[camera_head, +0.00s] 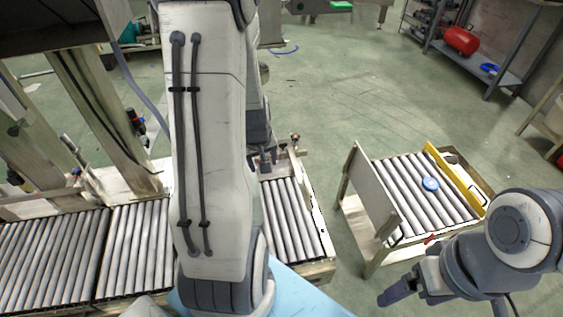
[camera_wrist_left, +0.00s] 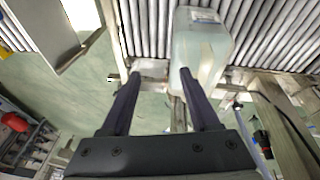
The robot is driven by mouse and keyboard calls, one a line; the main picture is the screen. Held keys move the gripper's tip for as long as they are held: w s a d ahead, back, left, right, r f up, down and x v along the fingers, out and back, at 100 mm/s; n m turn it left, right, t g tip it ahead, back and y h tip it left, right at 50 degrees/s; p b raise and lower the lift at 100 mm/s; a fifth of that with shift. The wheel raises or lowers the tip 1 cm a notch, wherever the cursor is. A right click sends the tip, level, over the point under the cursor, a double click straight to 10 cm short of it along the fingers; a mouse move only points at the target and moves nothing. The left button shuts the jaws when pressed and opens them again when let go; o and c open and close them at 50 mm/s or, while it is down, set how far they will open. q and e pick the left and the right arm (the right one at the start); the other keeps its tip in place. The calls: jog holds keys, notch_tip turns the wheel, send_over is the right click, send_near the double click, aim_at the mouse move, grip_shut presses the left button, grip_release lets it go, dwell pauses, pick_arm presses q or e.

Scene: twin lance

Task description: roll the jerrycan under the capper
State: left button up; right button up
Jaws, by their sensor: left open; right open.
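The jerrycan (camera_wrist_left: 200,45), a pale translucent can with a label, is on the rollers in the left wrist view. In the head view my left arm hides it. My left gripper (camera_wrist_left: 158,88) is open, its two dark fingers pointing toward the conveyor. The right-hand finger overlaps the jerrycan's lower edge in the picture; I cannot tell whether they touch. The space between the fingers looks empty. A tall frame with a dark box, apparently the capper (camera_head: 100,110), stands over the conveyor at left. My right gripper (camera_head: 405,290) is open and empty, low at right.
The roller conveyor (camera_head: 130,250) runs along the lower left and ends right of my left arm. A separate roller cart (camera_head: 350,205) holds a blue disc (camera_head: 430,184) and a yellow bar (camera_head: 455,180). Floor shows between them. Shelving (camera_head: 490,60) with a red tank stands at back right.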

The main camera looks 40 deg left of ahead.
pick_arm(q)
jog(key=b+x, duration=0.5)
jog(key=x, duration=0.5)
jog(key=shift+w+f, duration=0.25)
jog(key=shift+w, duration=0.15)
jog(key=shift+a, duration=0.15)
grip_shut()
jog(key=c, duration=0.9)
grip_release()
jog(key=shift+h, duration=0.3)
jog(key=o, duration=0.9)
